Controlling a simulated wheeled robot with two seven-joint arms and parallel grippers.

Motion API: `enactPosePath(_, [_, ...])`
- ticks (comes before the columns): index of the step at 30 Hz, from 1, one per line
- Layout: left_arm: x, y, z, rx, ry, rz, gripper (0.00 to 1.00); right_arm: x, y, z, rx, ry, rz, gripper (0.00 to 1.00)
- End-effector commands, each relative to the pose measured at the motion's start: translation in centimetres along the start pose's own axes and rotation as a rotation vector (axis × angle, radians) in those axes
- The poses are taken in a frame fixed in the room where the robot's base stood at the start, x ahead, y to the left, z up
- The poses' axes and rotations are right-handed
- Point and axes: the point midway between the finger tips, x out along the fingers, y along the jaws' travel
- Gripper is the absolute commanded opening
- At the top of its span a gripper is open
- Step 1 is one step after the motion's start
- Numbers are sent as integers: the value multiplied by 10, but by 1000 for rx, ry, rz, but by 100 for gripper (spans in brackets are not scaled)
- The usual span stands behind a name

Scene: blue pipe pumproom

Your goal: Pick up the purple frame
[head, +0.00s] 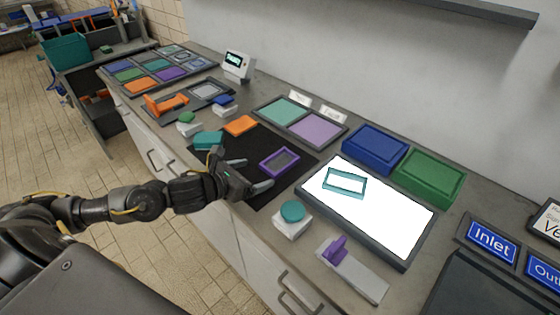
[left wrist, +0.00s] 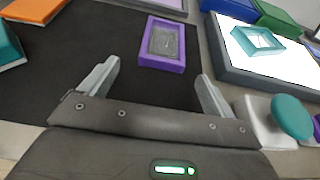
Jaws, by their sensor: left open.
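The purple frame (head: 279,162) is a small rectangular frame with a grey mesh centre. It lies flat on the black mat (head: 236,146) on the counter. It also shows in the left wrist view (left wrist: 163,44), beyond the fingertips and roughly between their lines. My left gripper (head: 266,180) is open and empty, low over the near part of the mat, short of the frame and apart from it. Its two fingers show in the left wrist view (left wrist: 158,78) with bare mat between them. My right gripper is in neither view.
A lit white panel (head: 375,215) with a teal frame (head: 345,182) lies right of the mat. A teal-topped white button block (head: 292,218) stands near the front edge. A teal block (head: 208,140) and an orange piece (head: 240,125) lie at the mat's left side.

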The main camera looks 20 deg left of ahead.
Motion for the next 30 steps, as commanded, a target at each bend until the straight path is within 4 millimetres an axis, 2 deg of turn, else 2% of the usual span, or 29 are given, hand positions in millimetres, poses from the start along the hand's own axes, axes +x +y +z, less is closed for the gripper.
enactPosePath(3, [18,-3,6,-5,-2,0,89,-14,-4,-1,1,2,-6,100])
enactPosePath(8, [38,-3,4,-2,-1,1,89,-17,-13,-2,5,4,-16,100])
enactPosePath(17, [43,-3,2,-1,0,0,89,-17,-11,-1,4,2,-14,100])
enactPosePath(28, [42,-3,2,-1,0,0,41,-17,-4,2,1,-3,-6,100])
enactPosePath(30, [42,-3,2,-2,-1,0,39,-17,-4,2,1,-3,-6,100])
